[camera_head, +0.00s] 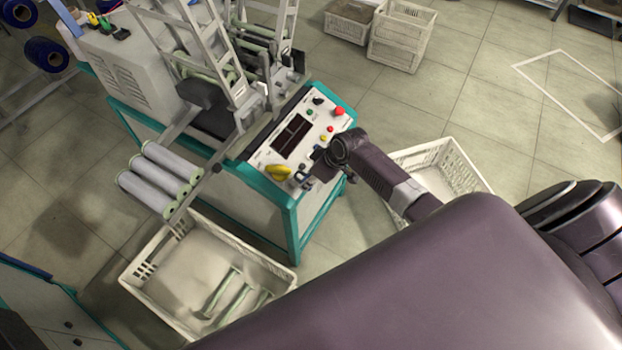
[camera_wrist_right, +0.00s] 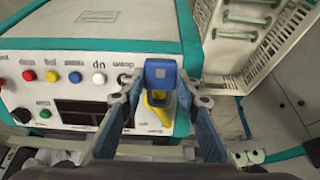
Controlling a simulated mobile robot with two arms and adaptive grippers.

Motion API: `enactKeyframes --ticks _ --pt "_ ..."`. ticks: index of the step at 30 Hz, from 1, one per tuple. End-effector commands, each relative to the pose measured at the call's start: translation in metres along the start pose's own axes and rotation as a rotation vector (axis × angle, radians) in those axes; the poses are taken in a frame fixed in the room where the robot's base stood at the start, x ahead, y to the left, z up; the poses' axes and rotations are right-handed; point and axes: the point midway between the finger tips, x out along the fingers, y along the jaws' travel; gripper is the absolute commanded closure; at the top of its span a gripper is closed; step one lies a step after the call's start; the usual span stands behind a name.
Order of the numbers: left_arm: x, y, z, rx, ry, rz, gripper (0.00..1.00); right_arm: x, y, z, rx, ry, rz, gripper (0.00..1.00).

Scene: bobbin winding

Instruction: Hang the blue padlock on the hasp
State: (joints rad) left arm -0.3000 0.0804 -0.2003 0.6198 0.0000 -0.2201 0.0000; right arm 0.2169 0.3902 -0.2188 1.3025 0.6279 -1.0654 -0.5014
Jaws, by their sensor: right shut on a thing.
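The blue padlock (camera_wrist_right: 160,72) is held between the fingertips of my right gripper (camera_wrist_right: 160,84) in the right wrist view. In the head view my right gripper (camera_head: 312,170) is at the lower right part of the control panel (camera_head: 265,150). A yellow handle-like part (camera_head: 278,172) is on the panel to the left of the gripper. In the right wrist view a yellow part (camera_wrist_right: 158,108) lies just behind the padlock; I cannot tell whether they touch. The shackle and the hasp's opening are not clear. My left gripper is not in view.
The panel carries several buttons, including a red one (camera_head: 338,111), and a dark display (camera_head: 291,136). A white crate (camera_head: 150,290) with green bobbins stands below the machine. Another white crate (camera_head: 462,160) stands behind my forearm. Grey rollers (camera_head: 150,190) stick out left.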

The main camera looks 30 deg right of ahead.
Motion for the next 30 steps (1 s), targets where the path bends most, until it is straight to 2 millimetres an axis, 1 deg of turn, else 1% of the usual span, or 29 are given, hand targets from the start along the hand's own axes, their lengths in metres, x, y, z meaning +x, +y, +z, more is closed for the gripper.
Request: enactKeyframes --ticks 18,30 --pt "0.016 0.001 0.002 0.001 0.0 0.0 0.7 0.019 0.0 0.0 0.0 0.0 0.0 1.0" --pt "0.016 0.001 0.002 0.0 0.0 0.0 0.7 0.02 0.0 0.0 0.0 0.0 0.0 1.0"
